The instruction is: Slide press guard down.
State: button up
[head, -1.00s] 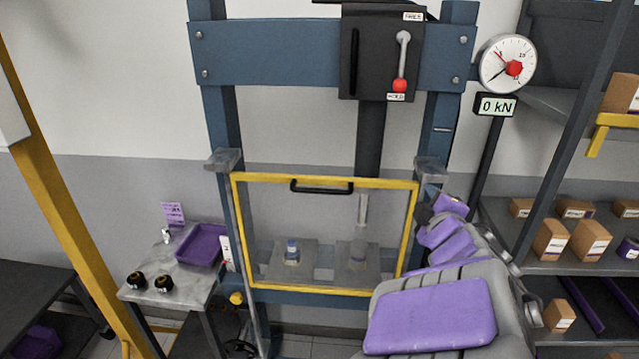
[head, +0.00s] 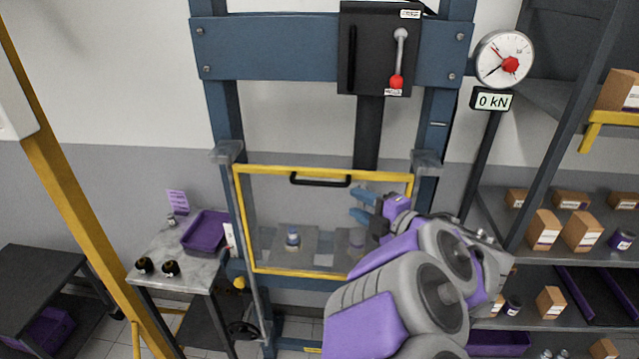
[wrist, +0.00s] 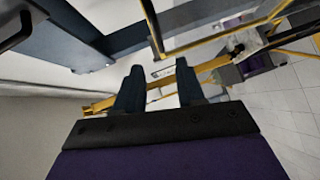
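The press guard (head: 325,169) is a clear panel in a yellow frame, standing in front of the press opening between the blue posts. Its black handle (head: 320,180) is on the top bar. My gripper (head: 360,204) is in front of the guard's upper right part, to the right of and slightly below the handle, and not on it. Its two blue fingers point left and stand apart with nothing between them. In the wrist view the fingers of my gripper (wrist: 160,82) are also apart and empty. My arm hides the guard's lower right corner.
The blue press frame (head: 270,50) carries a red-knobbed lever (head: 398,65). A gauge (head: 504,59) and a 0 kN display (head: 492,100) are at right. A side table (head: 160,262) with a purple tray (head: 206,231) stands left. Shelves with boxes (head: 582,231) stand right.

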aim_at(321, 184)
jog(key=x, duration=1.4)
jog(key=shift+w+r+p, duration=0.15)
jog(key=shift+w+p, duration=0.05)
jog(key=shift+p, duration=0.1)
jog(key=shift+d, duration=0.1)
jog(key=shift+c, duration=0.4)
grip_shut()
